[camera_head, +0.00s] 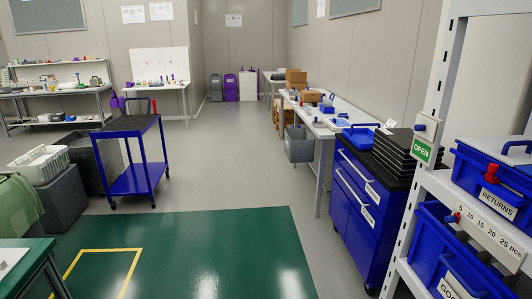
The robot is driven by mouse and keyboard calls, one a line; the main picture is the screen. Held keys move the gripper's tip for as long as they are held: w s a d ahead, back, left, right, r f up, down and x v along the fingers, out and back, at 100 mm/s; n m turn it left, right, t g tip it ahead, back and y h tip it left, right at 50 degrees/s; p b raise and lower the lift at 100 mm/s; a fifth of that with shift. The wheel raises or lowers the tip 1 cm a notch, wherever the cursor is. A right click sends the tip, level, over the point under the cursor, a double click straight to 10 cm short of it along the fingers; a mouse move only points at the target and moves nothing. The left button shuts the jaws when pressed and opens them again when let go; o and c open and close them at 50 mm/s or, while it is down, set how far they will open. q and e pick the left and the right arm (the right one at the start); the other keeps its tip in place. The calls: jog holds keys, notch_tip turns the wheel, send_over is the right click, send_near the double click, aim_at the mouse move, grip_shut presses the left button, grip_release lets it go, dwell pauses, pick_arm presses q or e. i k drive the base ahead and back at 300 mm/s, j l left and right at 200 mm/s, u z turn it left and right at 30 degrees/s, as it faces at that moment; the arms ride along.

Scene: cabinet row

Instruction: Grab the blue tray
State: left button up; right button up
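A blue tray (361,140) with low sides sits on the dark top of a blue drawer cabinet (356,196) right of the middle. It lies beside a stack of black trays (395,150), on their left and farther side. Its exact shape is too small to make out fully. Blue bins also stand on the shelf at the right edge, the upper one labelled RETURNS (495,180). Neither of my grippers shows in the head view.
A white shelf rack (402,228) with an OPEN sign stands close at right. A blue cart (135,181) stands at left. A long workbench (318,124) with boxes runs behind the cabinet. The green floor mat (215,240) and grey aisle are clear.

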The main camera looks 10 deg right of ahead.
aim_at(362, 139)
jog(key=i+z, duration=0.15)
jog(key=i, duration=0.5)
jog(key=i+j+z, duration=0.1)
jog(key=i, duration=0.6)
jog(key=i+j+z, duration=0.15)
jog(key=i, duration=0.5)
